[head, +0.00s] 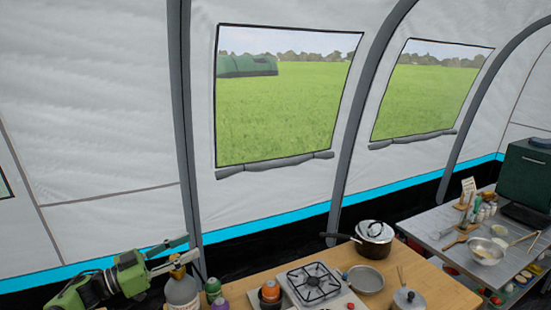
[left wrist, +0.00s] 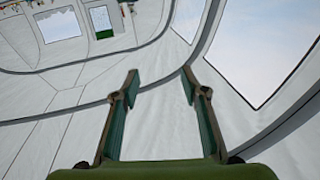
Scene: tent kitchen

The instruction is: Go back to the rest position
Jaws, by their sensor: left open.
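My left gripper (head: 174,256) shows at the lower left in the head view, its green arm coming in from the left. Its fingers point right, at the left end of the wooden table, near a grey bottle (head: 182,291). In the left wrist view the two fingers (left wrist: 160,88) are spread wide with nothing between them. My right gripper is in neither view.
The wooden table (head: 436,288) holds a camping stove (head: 314,283), a lidded pot (head: 374,238), a pan (head: 365,279) and several bottles near my left gripper. A grey table (head: 455,237) at the right holds a bowl (head: 486,250) and a dark green box (head: 525,175).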

